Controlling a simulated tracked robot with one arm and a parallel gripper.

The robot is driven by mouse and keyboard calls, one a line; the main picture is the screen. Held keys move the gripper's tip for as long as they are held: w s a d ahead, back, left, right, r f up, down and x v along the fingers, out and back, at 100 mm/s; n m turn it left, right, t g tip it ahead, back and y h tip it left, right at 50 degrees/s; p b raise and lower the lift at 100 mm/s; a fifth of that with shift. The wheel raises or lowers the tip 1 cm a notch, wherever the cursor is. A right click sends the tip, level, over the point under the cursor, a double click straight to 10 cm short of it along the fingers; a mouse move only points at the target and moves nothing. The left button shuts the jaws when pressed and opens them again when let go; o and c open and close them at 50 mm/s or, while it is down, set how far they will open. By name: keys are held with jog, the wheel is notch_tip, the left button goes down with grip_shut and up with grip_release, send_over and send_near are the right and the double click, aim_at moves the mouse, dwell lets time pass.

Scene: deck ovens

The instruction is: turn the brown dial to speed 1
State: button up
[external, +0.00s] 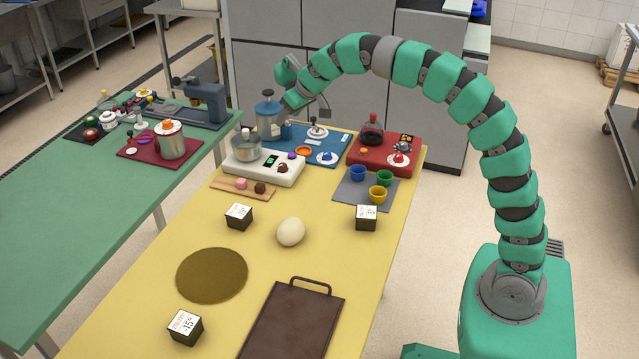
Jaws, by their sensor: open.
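A small dark brown dial (283,168) sits on the right part of the white appliance (262,180), beside a small dark display. It is too small here to read its setting. A metal pot (246,149) stands on the left part of the same appliance. My gripper (305,106) is open and hangs at the end of my green arm, above the far part of the yellow table. It is above and behind the white appliance, apart from the brown dial. Its fingers are partly hidden.
A purple knob (291,155) is near the brown dial. A red appliance (384,153) with a dark flask (372,134) is to the right. A wooden board (230,188) lies in front.

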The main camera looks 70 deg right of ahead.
aim_at(283, 165)
jog(key=w+d+f, duration=0.2)
jog(key=f, duration=0.5)
jog(key=w+d+f+g, duration=0.1)
jog(key=w+d+f, duration=0.1)
jog(key=f, duration=0.6)
jog(key=w+d+f+g+b, duration=0.1)
jog(key=w+d+f, duration=0.1)
jog(key=f, duration=0.5)
jog(key=shift+d+f+m, duration=0.2)
jog(key=shift+d+m, duration=0.2)
jog(key=c, duration=0.9)
